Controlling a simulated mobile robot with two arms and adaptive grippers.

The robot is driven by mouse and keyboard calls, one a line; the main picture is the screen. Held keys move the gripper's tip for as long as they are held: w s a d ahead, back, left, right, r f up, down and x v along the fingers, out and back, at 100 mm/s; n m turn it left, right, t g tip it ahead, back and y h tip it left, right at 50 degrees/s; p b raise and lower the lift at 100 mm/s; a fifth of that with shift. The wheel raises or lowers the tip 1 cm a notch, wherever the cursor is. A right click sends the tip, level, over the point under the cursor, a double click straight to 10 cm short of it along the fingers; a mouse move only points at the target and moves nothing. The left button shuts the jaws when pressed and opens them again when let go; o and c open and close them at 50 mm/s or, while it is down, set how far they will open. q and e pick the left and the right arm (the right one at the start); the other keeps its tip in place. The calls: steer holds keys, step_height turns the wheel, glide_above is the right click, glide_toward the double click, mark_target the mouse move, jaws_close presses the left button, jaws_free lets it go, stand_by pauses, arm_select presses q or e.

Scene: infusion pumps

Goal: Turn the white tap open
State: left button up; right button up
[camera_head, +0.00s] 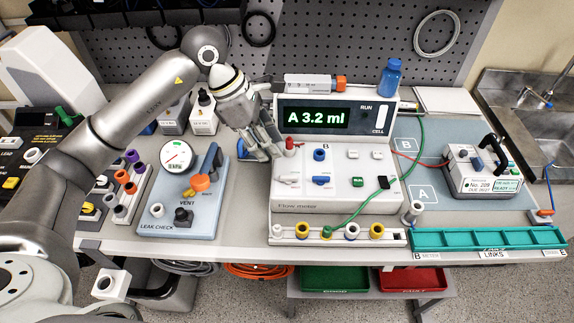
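The flow meter (340,199) is a white box on the bench with a green display reading "A 3.2 ml". On its left front, below a red fitting (290,144), is the white tap (287,179), whose handle seems to lie sideways. A blue tap (321,180) sits just right of it, below the letter B. My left gripper (266,151) points down at the meter's upper left edge, beside the red fitting and above and left of the white tap, apparently apart from it. Its fingers overlap, so their opening is unclear. My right gripper is not in view.
A leak check panel (160,212) with a gauge and an orange-and-blue valve stands left of the meter. A green hose (385,185) loops over the meter's right side. A teal tray (480,238) lies at the front right. A blue bottle (390,77) stands behind.

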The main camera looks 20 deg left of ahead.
mark_target(288, 176)
arm_select(q)
steer(key=p+x, duration=0.3)
steer(key=x, duration=0.6)
steer(key=shift+f, duration=0.25)
steer(key=shift+d+f, duration=0.15)
steer(key=shift+f, duration=0.4)
jaws_close()
